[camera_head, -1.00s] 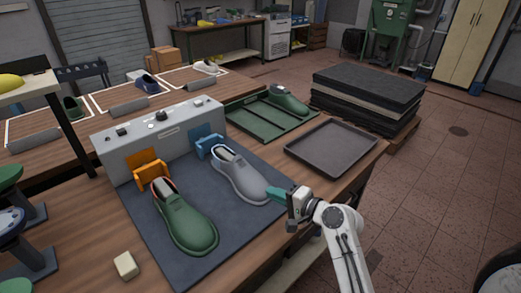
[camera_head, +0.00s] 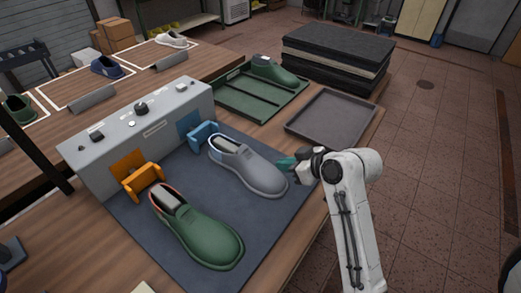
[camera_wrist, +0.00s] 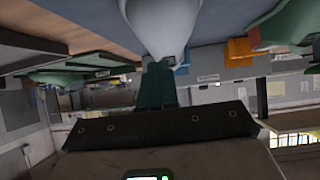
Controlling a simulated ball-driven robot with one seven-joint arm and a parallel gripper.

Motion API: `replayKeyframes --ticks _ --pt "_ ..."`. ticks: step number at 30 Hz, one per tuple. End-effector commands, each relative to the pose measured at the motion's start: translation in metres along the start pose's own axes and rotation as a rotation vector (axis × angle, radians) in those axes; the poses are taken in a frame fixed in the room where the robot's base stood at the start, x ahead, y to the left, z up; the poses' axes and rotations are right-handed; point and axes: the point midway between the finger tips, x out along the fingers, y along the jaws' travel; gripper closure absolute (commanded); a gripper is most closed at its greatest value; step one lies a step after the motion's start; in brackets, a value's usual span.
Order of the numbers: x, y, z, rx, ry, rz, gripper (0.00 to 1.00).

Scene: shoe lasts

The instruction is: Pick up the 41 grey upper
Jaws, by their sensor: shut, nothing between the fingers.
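The grey upper (camera_head: 248,168) lies on the dark mat (camera_head: 165,238) in front of the grey machine box, its opening toward the blue clamp. My gripper (camera_head: 284,162), with green fingertips, is just right of the grey upper's toe end. In the head view the tips look close to its side; I cannot tell whether they touch. In the wrist view the grey upper (camera_wrist: 168,22) shows at the top centre, right beyond the green fingers (camera_wrist: 156,80). The fingers are shut with nothing held. The size marking is not readable.
A green upper (camera_head: 200,232) lies left of the grey one. Orange (camera_head: 142,182) and blue (camera_head: 203,132) clamps sit on the machine box (camera_head: 140,125). An empty dark tray (camera_head: 332,118) and a green tray (camera_head: 240,98) bearing a green shoe stand behind.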

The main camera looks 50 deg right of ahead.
Motion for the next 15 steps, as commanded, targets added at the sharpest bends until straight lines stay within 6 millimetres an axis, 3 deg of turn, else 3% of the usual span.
replayKeyframes --ticks 15 --pt "0.075 0.000 -0.054 0.002 0.001 -0.001 1.00"
